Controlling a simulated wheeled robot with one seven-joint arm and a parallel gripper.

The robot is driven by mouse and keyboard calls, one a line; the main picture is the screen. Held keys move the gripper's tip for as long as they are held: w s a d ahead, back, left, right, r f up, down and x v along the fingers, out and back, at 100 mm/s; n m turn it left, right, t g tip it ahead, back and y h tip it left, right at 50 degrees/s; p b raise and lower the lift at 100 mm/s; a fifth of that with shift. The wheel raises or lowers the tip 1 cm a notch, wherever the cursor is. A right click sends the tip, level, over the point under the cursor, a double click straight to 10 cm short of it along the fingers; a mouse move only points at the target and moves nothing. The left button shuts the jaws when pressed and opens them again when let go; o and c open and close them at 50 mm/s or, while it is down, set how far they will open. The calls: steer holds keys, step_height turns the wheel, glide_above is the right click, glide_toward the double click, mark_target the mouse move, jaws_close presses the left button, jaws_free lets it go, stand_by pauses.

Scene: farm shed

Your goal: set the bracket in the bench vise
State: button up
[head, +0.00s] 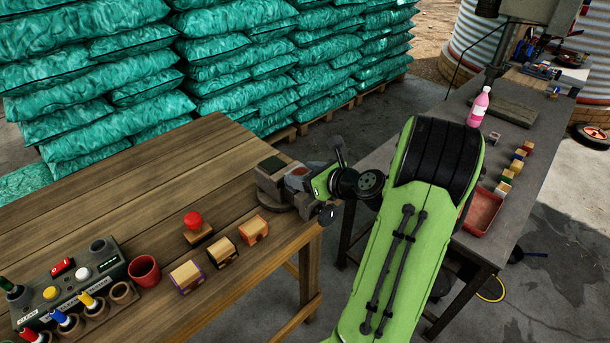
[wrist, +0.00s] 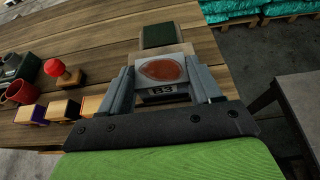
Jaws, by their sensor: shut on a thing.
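My gripper (head: 301,180) is at the bench vise (head: 268,186), a grey body on a round base at the right corner of the wooden bench. In the wrist view my gripper (wrist: 160,78) has one finger on each side of a pale grey piece, which looks like the bracket (wrist: 161,70).
On the wooden bench (head: 150,165) stand a red knob on a block (head: 194,221), several wooden blocks (head: 186,276), a red cup (head: 145,270) and a button panel (head: 72,281). A grey table (head: 440,200) with a pink bottle (head: 479,106) and a red tray (head: 482,213) is to the right.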

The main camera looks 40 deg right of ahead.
steer(key=shift+f, duration=0.15)
steer(key=o, duration=1.1)
